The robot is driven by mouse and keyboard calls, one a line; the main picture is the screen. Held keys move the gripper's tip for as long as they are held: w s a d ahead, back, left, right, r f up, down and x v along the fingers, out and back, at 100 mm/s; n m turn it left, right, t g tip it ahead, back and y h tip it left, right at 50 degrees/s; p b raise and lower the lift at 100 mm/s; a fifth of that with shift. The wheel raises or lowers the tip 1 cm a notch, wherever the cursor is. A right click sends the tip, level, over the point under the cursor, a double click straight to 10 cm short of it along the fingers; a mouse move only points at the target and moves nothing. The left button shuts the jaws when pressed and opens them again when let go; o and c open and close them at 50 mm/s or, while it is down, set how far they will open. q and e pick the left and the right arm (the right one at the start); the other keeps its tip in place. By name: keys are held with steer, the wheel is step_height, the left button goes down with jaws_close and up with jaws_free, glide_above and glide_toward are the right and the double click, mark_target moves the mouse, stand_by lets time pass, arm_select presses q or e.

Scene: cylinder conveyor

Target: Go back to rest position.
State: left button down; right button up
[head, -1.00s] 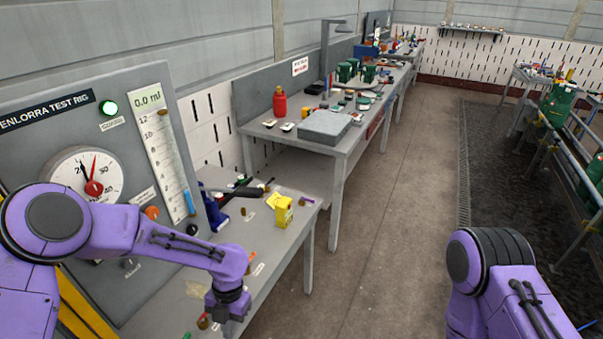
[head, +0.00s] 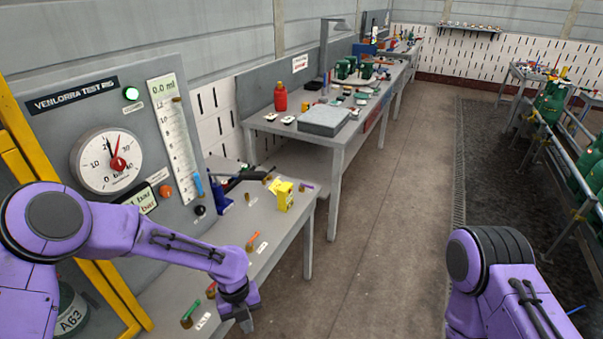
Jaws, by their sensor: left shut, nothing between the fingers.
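My left arm comes in from the left and reaches over the near grey bench. My left gripper (head: 244,322) points down near the bench's front edge, shut and empty. It is beside several small brass fittings with coloured handles, such as a green one (head: 188,320) and an orange one (head: 252,241). My right arm shows at the lower right; its gripper is outside the frame.
The grey test rig (head: 60,135) with dial and gauge tube stands close behind my left arm. A yellow box (head: 284,196) sits on the near bench (head: 228,218). A second bench (head: 268,131) runs behind. Open floor (head: 385,230) lies between bench and right-hand railing.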

arm_select(q)
steer(key=s+f+n+t+h+b, duration=0.1)
steer(key=s+f+n+t+b, duration=0.15)
steer(key=f+n, duration=0.7)
steer(key=s+f+n+t+h+b, duration=0.1)
steer(key=s+f+n+t+b, duration=0.15)
steer(key=n, duration=1.45)
steer(key=s+a+f+n+y+b, duration=0.3)
steer(key=s+a+f+n+b, duration=0.1)
steer(key=s+a, duration=0.4)
steer(key=s+a+f+n+y+b, duration=0.3)
steer(key=s+a+f+n, duration=0.4)
steer(key=s, duration=0.4)
steer(key=shift+a+n+y+b, duration=0.4)
steer(key=shift+a+n+b, duration=0.15)
steer(key=shift+a+b, duration=0.35)
